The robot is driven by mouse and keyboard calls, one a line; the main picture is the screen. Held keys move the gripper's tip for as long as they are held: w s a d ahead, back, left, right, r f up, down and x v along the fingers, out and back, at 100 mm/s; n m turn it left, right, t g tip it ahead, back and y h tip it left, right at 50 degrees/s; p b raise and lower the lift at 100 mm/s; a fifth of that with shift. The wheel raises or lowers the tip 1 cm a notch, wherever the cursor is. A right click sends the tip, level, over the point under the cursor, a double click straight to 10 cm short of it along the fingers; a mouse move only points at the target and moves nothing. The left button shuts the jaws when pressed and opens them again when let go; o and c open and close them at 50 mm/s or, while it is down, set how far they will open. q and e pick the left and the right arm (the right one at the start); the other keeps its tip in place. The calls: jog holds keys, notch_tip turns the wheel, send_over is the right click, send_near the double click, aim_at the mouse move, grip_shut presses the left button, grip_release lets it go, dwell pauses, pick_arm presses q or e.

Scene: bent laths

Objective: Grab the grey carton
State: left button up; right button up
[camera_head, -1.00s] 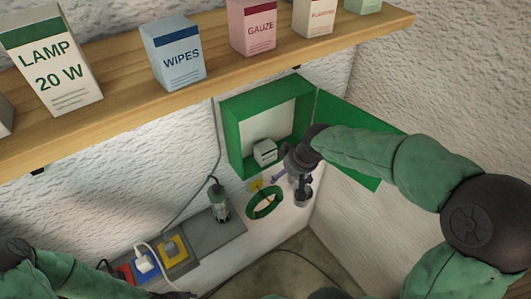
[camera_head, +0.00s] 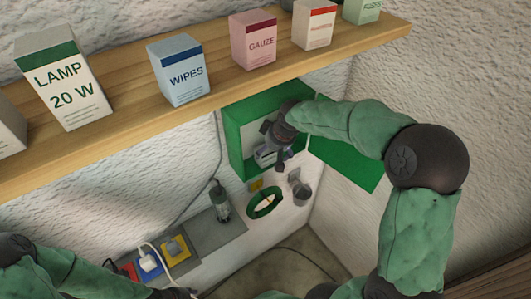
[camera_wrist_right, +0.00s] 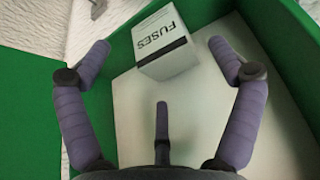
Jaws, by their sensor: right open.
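The grey carton (camera_wrist_right: 163,44) stands inside an open green wall cabinet (camera_head: 234,140). In the right wrist view it is a pale grey box with "FUSES" on it, seen upside down. In the head view the carton (camera_head: 264,157) is small and partly covered by my right gripper (camera_head: 270,152). My right gripper (camera_wrist_right: 160,50) is open, with two purple-grey fingers on either side of the carton and a third finger below. Gaps show between the fingers and the carton. My left arm enters at the lower left; its gripper fingers are not visible.
A wooden shelf (camera_head: 215,95) with several boxes runs above the cabinet. The green cabinet door (camera_head: 345,163) is swung open to the right. Below are a green ring (camera_head: 264,203), a grey cup (camera_head: 301,193), a torch-like tool (camera_head: 220,202) and sockets with plugs (camera_head: 176,250).

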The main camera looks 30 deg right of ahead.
aim_at(268, 152)
jog(key=shift+w+a+f, duration=0.1)
jog(key=shift+w+f, duration=0.1)
jog(key=shift+w, duration=0.4)
jog(key=p+x, duration=0.1)
jog(key=x, duration=0.3)
jog(key=shift+w+f, duration=0.15)
jog(key=shift+f, duration=0.15)
jog(key=c, duration=1.5)
